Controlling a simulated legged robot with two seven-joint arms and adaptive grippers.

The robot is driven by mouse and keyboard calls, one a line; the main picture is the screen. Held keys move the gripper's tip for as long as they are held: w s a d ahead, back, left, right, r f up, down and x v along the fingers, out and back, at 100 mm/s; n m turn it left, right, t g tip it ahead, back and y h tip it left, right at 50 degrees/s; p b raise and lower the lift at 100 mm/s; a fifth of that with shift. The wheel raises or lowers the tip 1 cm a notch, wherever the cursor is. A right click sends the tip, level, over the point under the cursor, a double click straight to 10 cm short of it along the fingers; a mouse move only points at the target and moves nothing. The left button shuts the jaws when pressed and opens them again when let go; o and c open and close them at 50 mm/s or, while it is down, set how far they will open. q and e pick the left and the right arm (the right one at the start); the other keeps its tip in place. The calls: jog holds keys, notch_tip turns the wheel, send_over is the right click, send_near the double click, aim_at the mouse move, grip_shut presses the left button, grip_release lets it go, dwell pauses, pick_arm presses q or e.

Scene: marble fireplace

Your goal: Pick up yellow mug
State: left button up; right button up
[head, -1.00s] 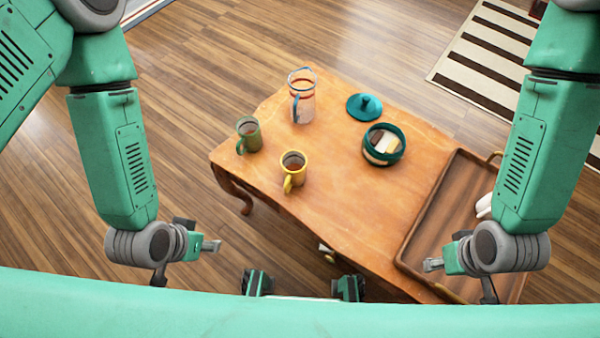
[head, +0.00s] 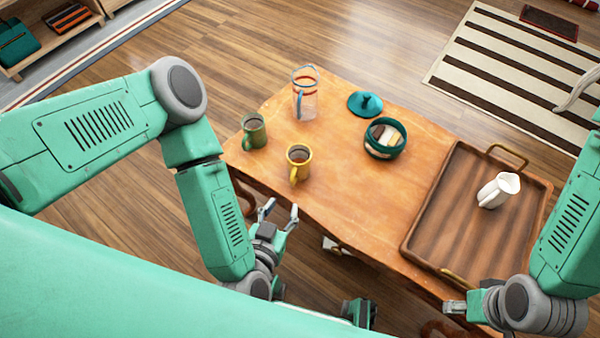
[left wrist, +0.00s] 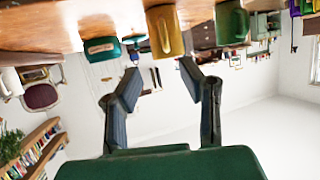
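The yellow mug (head: 299,164) stands upright near the front left edge of the wooden table, its handle toward me. In the left wrist view, which is upside down, the yellow mug (left wrist: 165,30) shows beyond the fingertips. My left gripper (head: 281,212) is open and empty, in front of the table edge, short of the mug and apart from it. Its two spread fingers also show in the left wrist view (left wrist: 160,75). My right gripper (head: 455,307) is near the tray's front edge; its finger opening cannot be made out.
A green mug (head: 254,131) stands just left of the yellow mug. A glass pitcher (head: 305,97), a teal lid (head: 365,103) and a teal bowl (head: 385,139) stand behind. A wooden tray (head: 430,215) with a white pitcher (head: 497,191) is at the right. The table (head: 345,205) is bare right of the yellow mug.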

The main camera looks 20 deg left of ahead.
aim_at(291, 184)
pick_arm(q)
jog(key=b+x, duration=0.4)
jog(key=x, duration=0.1)
jog(key=shift+w+a+f, duration=0.15)
jog(key=shift+w+f, duration=0.15)
jog(key=shift+w, duration=0.4)
jog(key=b+x, duration=0.1)
jog(key=x, duration=0.1)
jog(key=b+x, duration=0.1)
jog(key=x, duration=0.1)
jog(key=shift+a+f, duration=0.2)
jog(key=shift+f, duration=0.3)
jog(key=shift+w, duration=0.4)
grip_shut()
